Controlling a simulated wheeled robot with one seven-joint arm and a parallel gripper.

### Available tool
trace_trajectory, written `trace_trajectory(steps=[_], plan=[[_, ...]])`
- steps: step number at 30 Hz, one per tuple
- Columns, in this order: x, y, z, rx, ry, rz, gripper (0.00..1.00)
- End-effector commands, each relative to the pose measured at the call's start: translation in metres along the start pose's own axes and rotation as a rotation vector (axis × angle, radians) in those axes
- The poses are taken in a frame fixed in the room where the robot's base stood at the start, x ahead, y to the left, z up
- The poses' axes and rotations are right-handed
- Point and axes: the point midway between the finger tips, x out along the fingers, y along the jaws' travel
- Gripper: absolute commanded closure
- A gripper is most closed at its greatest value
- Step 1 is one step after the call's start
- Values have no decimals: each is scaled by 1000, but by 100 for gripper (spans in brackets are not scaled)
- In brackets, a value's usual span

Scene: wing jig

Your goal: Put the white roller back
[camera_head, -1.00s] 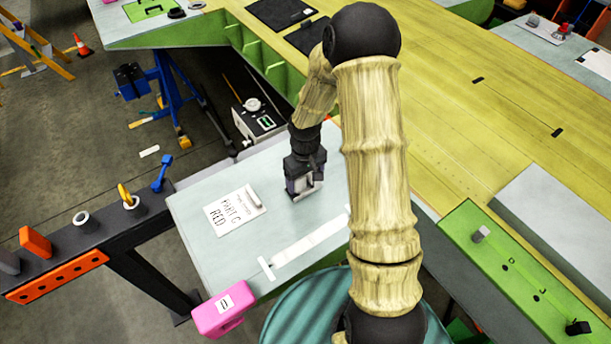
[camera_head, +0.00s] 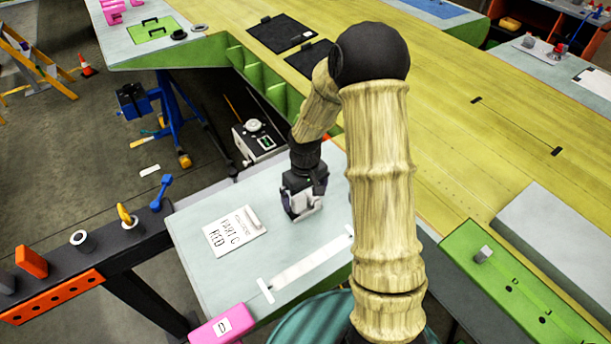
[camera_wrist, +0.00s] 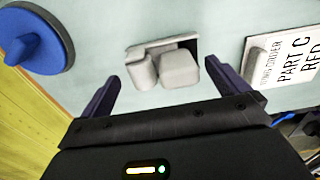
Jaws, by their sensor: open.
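My gripper (camera_head: 304,212) is over the pale worktable (camera_head: 200,275), pointing down, to the right of a white card. In the wrist view my gripper (camera_wrist: 170,93) is open, its two dark fingers spread wide. Ahead of the fingers, within the width of the gap, are a pale rounded piece (camera_wrist: 141,72) and a pale block (camera_wrist: 179,69) by a small flat plate (camera_wrist: 165,46). The rounded piece may be the white roller, but I cannot tell for sure. Nothing is visibly gripped. In the head view the gripper largely hides these pieces.
The card (camera_head: 235,232) reads PART C RED. A white strip (camera_head: 312,260) lies on the table's near side. A pink block (camera_head: 222,326) sits at its near corner. A blue round object (camera_wrist: 38,42) is in the wrist view. A dark rail (camera_head: 110,250) with tools stands left.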

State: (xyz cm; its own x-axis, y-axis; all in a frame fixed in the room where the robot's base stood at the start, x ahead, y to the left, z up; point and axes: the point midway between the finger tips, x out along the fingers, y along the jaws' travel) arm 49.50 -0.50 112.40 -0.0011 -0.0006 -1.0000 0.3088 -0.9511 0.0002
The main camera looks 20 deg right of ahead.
Motion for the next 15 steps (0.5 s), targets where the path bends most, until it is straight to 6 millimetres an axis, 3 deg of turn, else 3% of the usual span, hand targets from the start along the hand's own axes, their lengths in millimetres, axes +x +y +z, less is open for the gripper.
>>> trace_trajectory(steps=[15], plan=[[-87, 1, -1, 1, 5, 2, 0]])
